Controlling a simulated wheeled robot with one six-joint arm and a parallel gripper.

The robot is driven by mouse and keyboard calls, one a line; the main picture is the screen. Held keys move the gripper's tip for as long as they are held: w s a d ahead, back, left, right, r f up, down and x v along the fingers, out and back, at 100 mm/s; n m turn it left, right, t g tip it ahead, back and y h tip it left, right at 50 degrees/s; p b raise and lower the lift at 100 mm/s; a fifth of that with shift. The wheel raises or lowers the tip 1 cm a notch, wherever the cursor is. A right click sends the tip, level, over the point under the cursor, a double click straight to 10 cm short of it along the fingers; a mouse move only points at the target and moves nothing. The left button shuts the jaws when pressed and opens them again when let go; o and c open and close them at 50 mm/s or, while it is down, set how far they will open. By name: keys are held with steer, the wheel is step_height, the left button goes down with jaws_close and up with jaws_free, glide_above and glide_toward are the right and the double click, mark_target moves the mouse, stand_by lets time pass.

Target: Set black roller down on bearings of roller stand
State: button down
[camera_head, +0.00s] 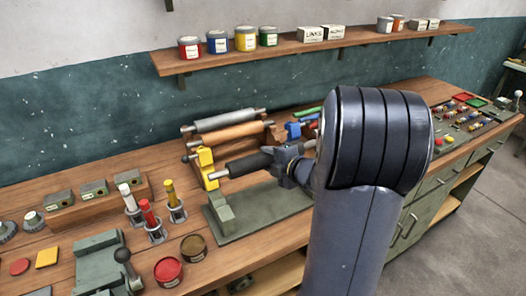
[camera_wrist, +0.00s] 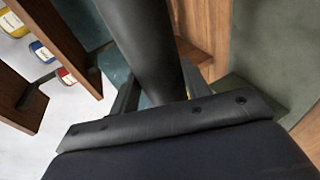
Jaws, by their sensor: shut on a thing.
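The black roller (camera_head: 247,164) is held level in my gripper (camera_head: 284,164), its bare metal shaft end pointing left. In the wrist view the roller (camera_wrist: 145,45) runs between the two fingers of my gripper (camera_wrist: 158,88). The roller stand (camera_head: 255,220) is a grey-green plate with an upright bearing block at its left end. The roller is above and behind the plate in the picture, apart from the left block. The stand's right end is hidden behind my arm. A grey-green surface, likely the stand (camera_wrist: 268,45), shows in the wrist view.
A wooden rack (camera_head: 270,130) behind holds a grey roller (camera_head: 225,121) and an orange-brown roller (camera_head: 228,136). A yellow piece (camera_head: 208,168) stands close to the roller's left shaft end. Ink tubes (camera_head: 151,215) and open cans (camera_head: 168,270) stand left of the stand.

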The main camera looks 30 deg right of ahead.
steer(key=shift+s+a+f, duration=0.1)
steer(key=shift+s+f, duration=0.1)
steer(key=shift+s, duration=0.1)
step_height(320, 180, down, 10)
steer(key=b, duration=0.8)
steer(key=shift+r+b, duration=0.25)
steer(key=shift+b, duration=0.15)
steer(key=c, duration=0.9)
jaws_free()
steer(key=shift+o, duration=1.2)
steer(key=shift+f, duration=0.15)
steer(key=shift+s, duration=0.15)
steer(key=v, duration=1)
steer(key=shift+s+r, duration=0.25)
steer(key=shift+s, duration=0.05)
